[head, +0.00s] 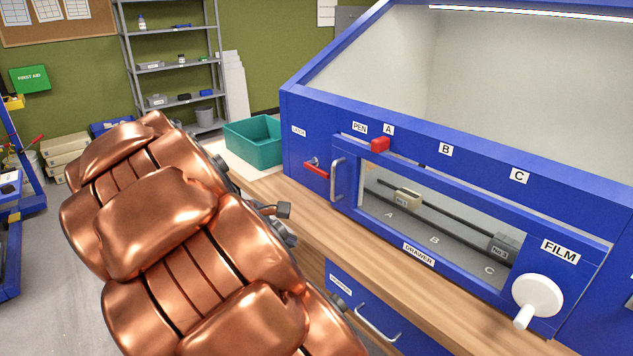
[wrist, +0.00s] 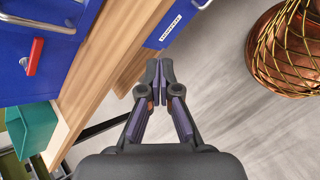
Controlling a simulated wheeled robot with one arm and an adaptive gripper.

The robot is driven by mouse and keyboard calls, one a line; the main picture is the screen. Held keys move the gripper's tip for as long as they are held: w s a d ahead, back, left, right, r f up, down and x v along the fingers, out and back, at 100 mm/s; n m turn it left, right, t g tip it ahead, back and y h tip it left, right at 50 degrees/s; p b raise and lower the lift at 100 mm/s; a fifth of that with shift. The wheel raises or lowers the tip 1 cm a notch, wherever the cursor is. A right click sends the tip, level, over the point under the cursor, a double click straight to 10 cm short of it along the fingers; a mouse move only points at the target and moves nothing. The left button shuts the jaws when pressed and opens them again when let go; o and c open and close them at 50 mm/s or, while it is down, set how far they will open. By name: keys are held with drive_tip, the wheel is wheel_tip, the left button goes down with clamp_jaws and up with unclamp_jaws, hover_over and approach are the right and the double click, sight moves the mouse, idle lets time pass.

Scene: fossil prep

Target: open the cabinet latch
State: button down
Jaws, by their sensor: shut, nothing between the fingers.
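The cabinet latch is a red handle (head: 316,170) on the left end of the blue cabinet front, beside a small label that seems to read LATCH. It slopes down to the right from a metal pivot. In the wrist view the red latch handle (wrist: 34,55) is at the upper left. My gripper (wrist: 159,68) is shut and empty, over the wooden bench edge and the floor, well apart from the latch. In the head view only a small dark part of my gripper (head: 282,210) shows past my copper arm, below and left of the latch.
A silver door handle (head: 337,179) stands just right of the latch. A red slider (head: 379,145) sits at A, and a white crank (head: 537,297) at the right. A teal bin (head: 253,138) stands left of the cabinet. The wooden bench edge (head: 300,212) runs below; a drawer handle (head: 377,322) juts out underneath.

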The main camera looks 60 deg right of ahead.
drive_tip(key=w+d+f+n+h, duration=0.1)
drive_tip(key=w+d+n+h, duration=0.1)
drive_tip(key=w+d+n, duration=0.3)
drive_tip(key=w+d+f+n+h, duration=0.2)
drive_tip(key=w+d+n, duration=0.3)
drive_tip(key=d, duration=0.9)
drive_tip(key=w+h, duration=0.1)
drive_tip(key=w, duration=0.2)
drive_tip(key=shift+w+f+h, duration=0.2)
drive_tip(key=shift+f+h, duration=0.05)
drive_tip(key=shift+h, duration=0.05)
drive_tip(key=shift+d, duration=0.1)
drive_tip(key=p+x, duration=0.2)
drive_tip(key=x, duration=0.7)
drive_tip(key=shift+d, duration=0.2)
drive_tip(key=shift+s+d+r, duration=0.1)
drive_tip(key=shift+s+d, duration=0.05)
drive_tip(key=shift+d, duration=0.2)
wheel_tip(320, 180, up, 4)
drive_tip(key=shift+a+f+p, duration=0.1)
drive_tip(key=shift+f+p, duration=0.1)
drive_tip(key=shift+p, duration=0.65)
